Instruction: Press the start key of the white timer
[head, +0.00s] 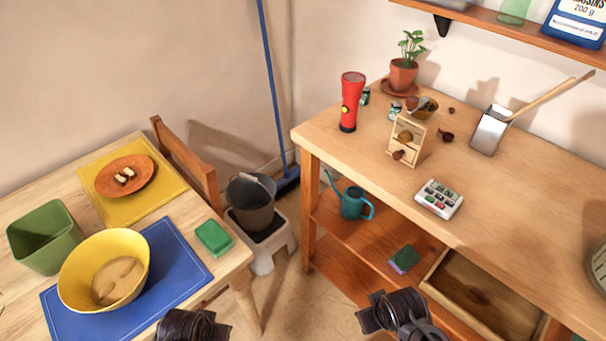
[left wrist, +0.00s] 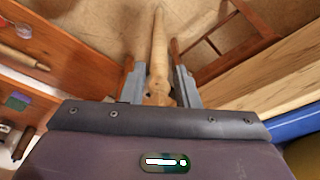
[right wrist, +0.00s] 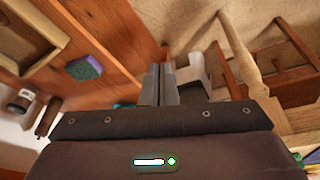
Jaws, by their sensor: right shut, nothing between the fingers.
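The white timer (head: 438,199) lies on the wooden workbench (head: 500,215), near its front edge. It has a small display, grey keys and some coloured keys on its face. The labels are too small to read. My right gripper (right wrist: 159,82) is shut and empty. In the head view my right arm's end (head: 400,315) is low in front of the bench, apart from the timer. My left gripper (left wrist: 159,85) is open, with a gap between its fingers and a table leg visible beyond. The timer is not clearly visible in either wrist view.
A wooden grinder (head: 411,138), red flashlight (head: 351,101) and metal scoop (head: 490,130) stand behind the timer. An open drawer (head: 485,295) juts out below the bench front. A table (head: 225,285) stands left.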

